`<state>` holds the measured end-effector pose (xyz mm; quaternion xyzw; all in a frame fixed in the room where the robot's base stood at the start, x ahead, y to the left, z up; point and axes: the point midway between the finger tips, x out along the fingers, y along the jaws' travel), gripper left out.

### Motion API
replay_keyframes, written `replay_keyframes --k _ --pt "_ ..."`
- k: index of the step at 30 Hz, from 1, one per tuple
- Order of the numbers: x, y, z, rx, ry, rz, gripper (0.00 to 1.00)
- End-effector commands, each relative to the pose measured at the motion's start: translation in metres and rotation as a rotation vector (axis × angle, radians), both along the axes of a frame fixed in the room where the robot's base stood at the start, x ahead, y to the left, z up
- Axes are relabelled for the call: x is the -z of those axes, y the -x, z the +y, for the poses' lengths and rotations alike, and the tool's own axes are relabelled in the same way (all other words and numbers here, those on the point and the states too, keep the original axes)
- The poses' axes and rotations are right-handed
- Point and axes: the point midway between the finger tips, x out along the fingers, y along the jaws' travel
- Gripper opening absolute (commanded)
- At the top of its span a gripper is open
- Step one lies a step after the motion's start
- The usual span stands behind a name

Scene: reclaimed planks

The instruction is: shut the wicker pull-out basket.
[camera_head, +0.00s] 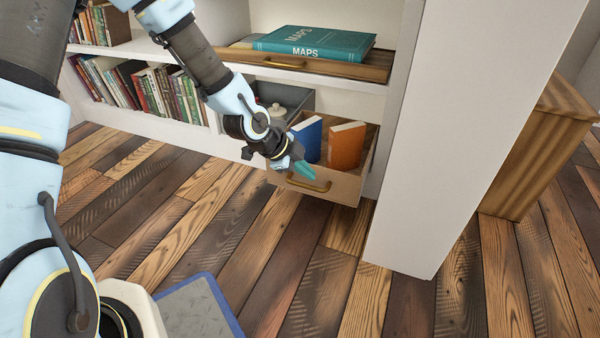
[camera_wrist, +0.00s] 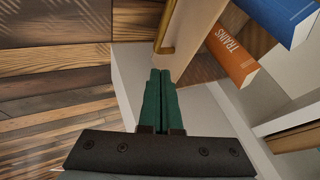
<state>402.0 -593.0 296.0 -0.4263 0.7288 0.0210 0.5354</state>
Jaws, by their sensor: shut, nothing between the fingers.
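The pull-out (camera_head: 342,188) stands drawn out from the lowest level of the white shelf unit. Its front looks like plain tan wood with a brass handle (camera_head: 308,184); I make out no wicker weave. A blue book (camera_head: 308,140) and an orange book (camera_head: 346,146) stand in it. My gripper (camera_head: 304,169) is shut and empty, its green fingers close to the front, just above the handle. In the wrist view the shut fingers (camera_wrist: 160,82) point toward the tan front and handle (camera_wrist: 167,32), with the orange book (camera_wrist: 231,56) beyond. Whether they touch the front, I cannot tell.
A wooden pull-out (camera_head: 345,68) with a teal MAPS book (camera_head: 315,43) juts out above. A grey container (camera_head: 296,97) sits behind, to the left. A white upright panel (camera_head: 463,130) stands close on the right. Books (camera_head: 150,90) fill the left shelves. The plank floor in front is clear.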

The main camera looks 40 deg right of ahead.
Motion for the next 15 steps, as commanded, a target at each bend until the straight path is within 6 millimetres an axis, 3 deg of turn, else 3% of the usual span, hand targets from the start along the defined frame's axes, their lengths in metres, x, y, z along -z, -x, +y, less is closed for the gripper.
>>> replay_keyframes --k 1,6,15 --pt "0.016 0.001 -0.007 0.002 0.000 0.001 0.00" --pt "0.040 0.002 -0.027 -0.001 0.001 0.000 0.00" --pt "0.033 -0.018 -0.054 -0.002 0.000 -0.001 0.00"
